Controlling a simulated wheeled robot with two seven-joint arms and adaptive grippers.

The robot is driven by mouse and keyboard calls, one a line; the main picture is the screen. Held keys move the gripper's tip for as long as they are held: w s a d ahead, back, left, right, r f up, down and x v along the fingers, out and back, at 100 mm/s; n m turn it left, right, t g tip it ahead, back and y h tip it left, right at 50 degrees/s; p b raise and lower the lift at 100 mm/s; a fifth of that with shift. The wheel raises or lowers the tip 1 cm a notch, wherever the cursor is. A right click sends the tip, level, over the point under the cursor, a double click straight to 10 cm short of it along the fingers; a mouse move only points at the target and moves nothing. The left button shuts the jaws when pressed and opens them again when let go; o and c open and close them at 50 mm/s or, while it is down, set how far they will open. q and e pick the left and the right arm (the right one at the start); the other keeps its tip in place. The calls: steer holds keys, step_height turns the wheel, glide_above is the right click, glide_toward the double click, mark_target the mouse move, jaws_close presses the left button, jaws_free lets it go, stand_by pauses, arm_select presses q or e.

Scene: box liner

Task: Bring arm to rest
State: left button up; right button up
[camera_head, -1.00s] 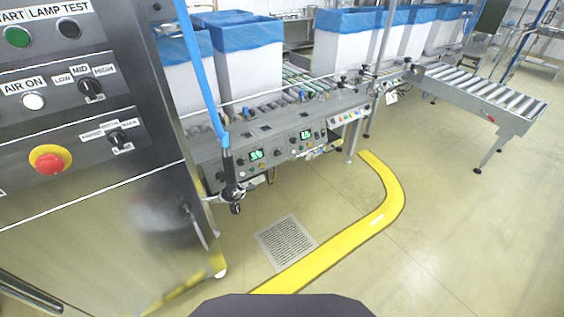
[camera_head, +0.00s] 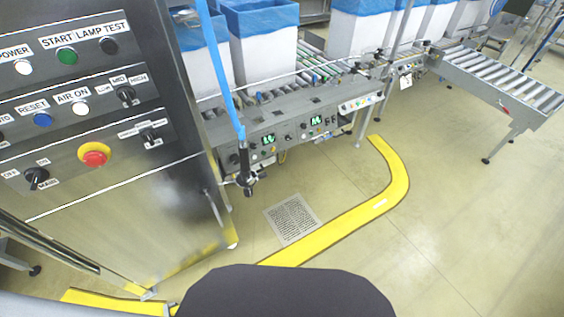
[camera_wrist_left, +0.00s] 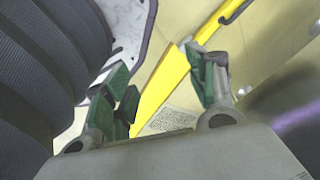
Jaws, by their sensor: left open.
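My left gripper (camera_wrist_left: 165,95) shows in the left wrist view. Neither gripper shows in the head view; a dark rounded part of my own body fills the bottom middle. My right gripper is in no view.
A steel control cabinet (camera_head: 120,200) with a red emergency button (camera_head: 95,154) stands at the left. A roller conveyor (camera_head: 300,112) carries blue-lined white boxes (camera_head: 264,50). A hose with a black handle (camera_head: 246,175) hangs before it. Open floor (camera_head: 450,210) lies at the right.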

arm_select(q)
steer(key=s+a+r+p, duration=0.1)
steer(key=s+a+p, duration=0.1)
steer(key=s+p, duration=0.3)
steer(key=s+a+r+p, duration=0.2)
steer(key=s+p, duration=0.3)
steer(key=s, duration=0.2)
steer(key=shift+s+g, duration=0.3)
steer(key=shift+g, duration=0.1)
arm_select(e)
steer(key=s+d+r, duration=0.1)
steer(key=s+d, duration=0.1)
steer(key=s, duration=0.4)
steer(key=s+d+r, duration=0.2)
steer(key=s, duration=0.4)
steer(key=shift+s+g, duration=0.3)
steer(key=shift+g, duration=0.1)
arm_select(q)
steer(key=shift+f, duration=0.15)
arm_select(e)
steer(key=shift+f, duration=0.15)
arm_select(q)
step_height(320, 180, down, 4)
steer(key=b, duration=0.4)
steer(key=shift+f+b, duration=0.25)
steer(key=shift+b, duration=0.15)
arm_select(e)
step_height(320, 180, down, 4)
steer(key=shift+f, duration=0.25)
